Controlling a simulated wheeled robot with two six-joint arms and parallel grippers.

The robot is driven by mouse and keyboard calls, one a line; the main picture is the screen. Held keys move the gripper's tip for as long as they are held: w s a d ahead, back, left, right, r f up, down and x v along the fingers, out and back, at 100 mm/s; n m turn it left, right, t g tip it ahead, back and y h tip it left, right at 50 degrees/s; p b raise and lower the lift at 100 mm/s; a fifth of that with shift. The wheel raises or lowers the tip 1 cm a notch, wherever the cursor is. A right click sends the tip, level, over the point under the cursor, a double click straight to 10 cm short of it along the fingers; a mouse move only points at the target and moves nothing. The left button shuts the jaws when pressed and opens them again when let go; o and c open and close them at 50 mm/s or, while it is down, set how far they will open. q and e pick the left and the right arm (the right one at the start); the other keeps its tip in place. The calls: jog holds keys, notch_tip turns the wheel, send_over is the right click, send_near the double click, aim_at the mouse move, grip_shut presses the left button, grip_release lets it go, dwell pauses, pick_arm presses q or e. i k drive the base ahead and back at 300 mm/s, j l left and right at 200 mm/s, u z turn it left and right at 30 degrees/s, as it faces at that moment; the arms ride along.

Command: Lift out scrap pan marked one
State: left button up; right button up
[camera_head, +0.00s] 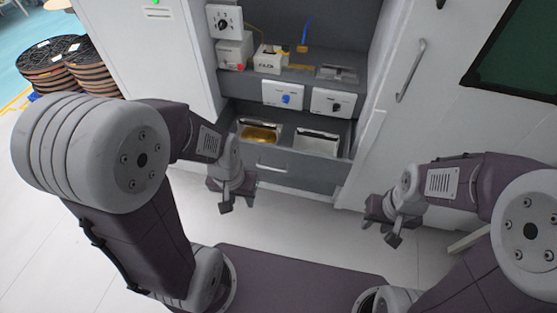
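Two metal pans sit side by side in a pulled-out grey drawer (310,174) low in the cabinet. The left pan (259,133) has a yellow-brown inside or content. The right pan (317,141) is silvery with a pale inside. I cannot read a number on either pan. My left gripper (238,201) hangs in front of the drawer's left part, apart from both pans, with its fingers spread and nothing between them. My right gripper (380,231) is to the right of the drawer, over the floor, also spread and empty.
Above the drawer are two white panels, one with a blue knob (286,98) and one with a black knob (336,106). A shelf above holds small boxes (270,59) and a metal tray (337,73). Cabinet doors flank the bay. Black-and-brown reels (62,62) stand far left.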

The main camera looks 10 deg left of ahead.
aim_at(249, 130)
jog(key=i+j+u, duration=0.5)
jog(key=i, duration=0.35)
jog(key=i+j+u, duration=0.25)
jog(key=i, duration=0.15)
jog(key=i+j+u, duration=0.1)
jog(key=i+u, duration=0.15)
jog(key=i, duration=0.2)
